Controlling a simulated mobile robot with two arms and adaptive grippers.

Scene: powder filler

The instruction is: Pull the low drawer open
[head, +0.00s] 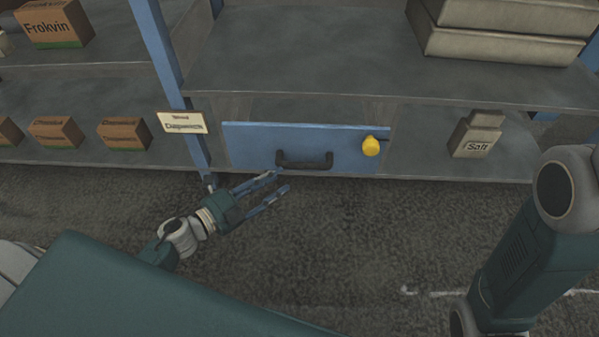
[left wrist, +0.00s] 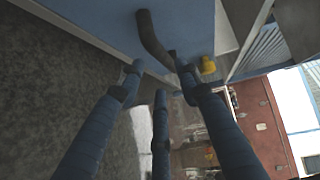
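The low drawer (head: 245,142) has a blue front with a dark bar handle (head: 304,160) at its lower middle. It looks shut in the low shelf unit. A yellow knob (head: 371,146) sits at its right end. My left gripper (head: 281,182) is open, just in front of and below the handle, a little to its left, and holds nothing. In the left wrist view the blue fingers (left wrist: 155,85) are spread, with the handle (left wrist: 154,40) just beyond their tips and apart from them. My right arm shows at the right of the head view; its gripper is out of view.
A salt container (head: 477,134) stands on the low shelf right of the drawer. Several brown boxes (head: 124,134) stand on the left shelf. A blue post (head: 168,75) with a label (head: 182,123) stands left of the drawer. The floor (head: 330,250) before it is clear.

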